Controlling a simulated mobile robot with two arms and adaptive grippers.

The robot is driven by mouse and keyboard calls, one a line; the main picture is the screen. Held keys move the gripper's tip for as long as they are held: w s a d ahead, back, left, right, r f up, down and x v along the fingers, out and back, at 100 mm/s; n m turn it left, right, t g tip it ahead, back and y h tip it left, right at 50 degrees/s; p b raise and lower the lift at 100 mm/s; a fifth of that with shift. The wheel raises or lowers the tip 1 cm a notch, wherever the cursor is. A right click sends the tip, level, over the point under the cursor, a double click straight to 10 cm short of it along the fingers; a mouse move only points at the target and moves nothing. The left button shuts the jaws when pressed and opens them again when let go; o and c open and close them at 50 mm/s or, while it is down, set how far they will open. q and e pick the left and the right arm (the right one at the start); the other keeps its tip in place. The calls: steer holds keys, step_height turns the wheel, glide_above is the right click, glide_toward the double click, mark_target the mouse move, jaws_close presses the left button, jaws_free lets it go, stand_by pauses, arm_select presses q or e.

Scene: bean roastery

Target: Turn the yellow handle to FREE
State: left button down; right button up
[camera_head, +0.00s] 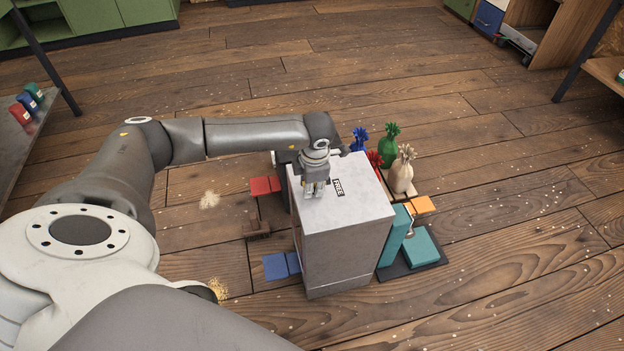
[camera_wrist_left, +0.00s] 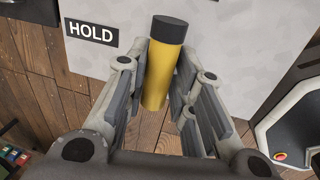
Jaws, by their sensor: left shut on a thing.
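The yellow handle (camera_wrist_left: 160,72) has a dark cap on its end and shows in the left wrist view, between the two fingers of my left gripper (camera_wrist_left: 165,88). The gripper is shut on it. In the head view my left gripper (camera_head: 315,186) is over the top of a pale grey box (camera_head: 345,245) and hides the handle. A FREE label (camera_head: 338,187) lies on the box top just right of the gripper. A HOLD label (camera_wrist_left: 92,32) shows left of the handle in the left wrist view. My right gripper is not in view.
Tied sacks, among them a green one (camera_head: 388,150) and a cream one (camera_head: 402,174), stand right behind the box. Teal blocks (camera_head: 422,247) are at its right, red blocks (camera_head: 265,185) and blue blocks (camera_head: 281,266) at its left. The wooden floor beyond is mostly clear.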

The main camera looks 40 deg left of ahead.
arm_select(q)
steer(key=shift+w+a+r, duration=0.15)
steer(key=shift+w+a, duration=0.05)
steer(key=shift+a, duration=0.2)
steer(key=c, duration=1.3)
jaws_free()
steer(key=shift+s+d, duration=0.1)
steer(key=shift+d, duration=0.05)
steer(key=r, duration=0.4)
steer(key=s+d+r, duration=0.1)
steer(key=r, duration=0.6)
steer(key=shift+s+d+r, duration=0.25)
steer(key=shift+d+r, duration=0.05)
steer(key=shift+d, duration=0.1)
